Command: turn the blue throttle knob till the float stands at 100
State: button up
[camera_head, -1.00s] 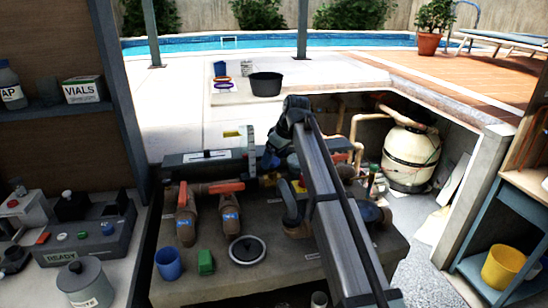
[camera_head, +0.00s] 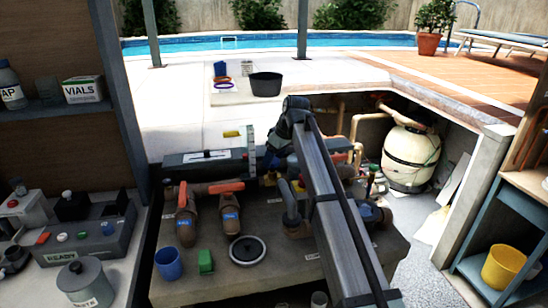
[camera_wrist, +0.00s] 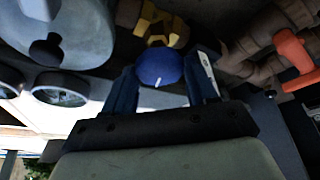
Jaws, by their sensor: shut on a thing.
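The blue throttle knob (camera_wrist: 160,68) is round with a short white mark on its face. In the wrist view it sits between the two fingers of my gripper (camera_wrist: 164,84), which is shut on it. Brass-coloured fittings show just beyond the knob. In the head view my gripper (camera_head: 270,158) is at the pipework behind the bench, partly covered by my own arm, and I cannot make out the knob clearly there. An upright pale strip (camera_head: 251,148) stands just left of my gripper; it may be the float gauge. No float or reading can be made out.
Orange-handled valves (camera_head: 226,187) stand left of my gripper. The wrist view shows a round dial (camera_wrist: 60,91) and an orange handle (camera_wrist: 293,52) nearby.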

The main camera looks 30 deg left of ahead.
jog(key=shift+s+m+t, duration=0.1)
jog(key=shift+m+t, duration=0.3)
jog(key=shift+m, duration=0.6)
jog(key=o, duration=1)
jog(key=shift+o, duration=0.2)
jog(key=v, duration=1.3)
jog(key=shift+r, duration=0.45)
